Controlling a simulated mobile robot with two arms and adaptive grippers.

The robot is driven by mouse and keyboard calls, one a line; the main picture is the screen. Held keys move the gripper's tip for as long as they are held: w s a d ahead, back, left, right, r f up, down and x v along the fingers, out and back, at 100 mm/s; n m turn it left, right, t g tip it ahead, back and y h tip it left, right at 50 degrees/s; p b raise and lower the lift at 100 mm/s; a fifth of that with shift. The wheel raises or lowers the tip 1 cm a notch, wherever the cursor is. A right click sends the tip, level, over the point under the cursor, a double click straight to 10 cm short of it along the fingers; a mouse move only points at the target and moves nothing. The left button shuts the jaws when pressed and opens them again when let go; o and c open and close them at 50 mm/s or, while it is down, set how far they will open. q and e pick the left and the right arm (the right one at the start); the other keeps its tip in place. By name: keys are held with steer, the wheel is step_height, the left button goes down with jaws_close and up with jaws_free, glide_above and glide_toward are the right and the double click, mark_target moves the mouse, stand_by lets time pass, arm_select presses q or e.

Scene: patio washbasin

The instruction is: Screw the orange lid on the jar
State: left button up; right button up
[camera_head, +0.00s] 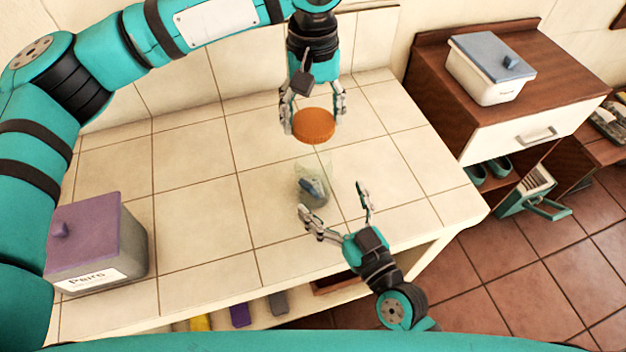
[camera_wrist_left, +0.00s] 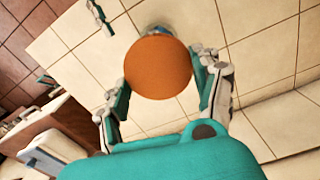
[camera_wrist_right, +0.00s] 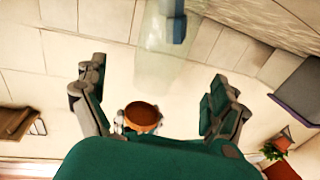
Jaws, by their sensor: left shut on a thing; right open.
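The orange lid (camera_head: 313,126) is level between the fingers of my left gripper (camera_head: 313,112), which is shut on its sides and holds it above the jar. The clear jar (camera_head: 313,170) stands on the tiled counter with something blue inside it. Lid and jar look apart. In the left wrist view the lid (camera_wrist_left: 158,68) hides most of the jar. My right gripper (camera_head: 334,198) is open at the jar's near side. In the right wrist view the see-through jar (camera_wrist_right: 155,52) shows between its spread fingers; contact cannot be told. The lid also shows there (camera_wrist_right: 142,114).
A grey box with a purple lid (camera_head: 90,228) stands at the counter's left end. A white box with a blue lid (camera_head: 490,68) sits on the brown cabinet (camera_head: 565,65) at right. The tiled counter (camera_head: 205,190) is clear around the jar. Several items lie on the shelf below.

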mark_target(306, 159)
steer(key=x, duration=0.8)
steer(key=shift+w+a, duration=0.1)
steer(key=shift+w, duration=0.1)
steer(key=c, duration=1.8)
arm_select(q)
steer(key=shift+f, duration=2.5)
steer(key=shift+f, duration=0.85)
arm_select(e)
steer(key=shift+r, duration=0.1)
arm_select(q)
steer(key=shift+f, duration=0.55)
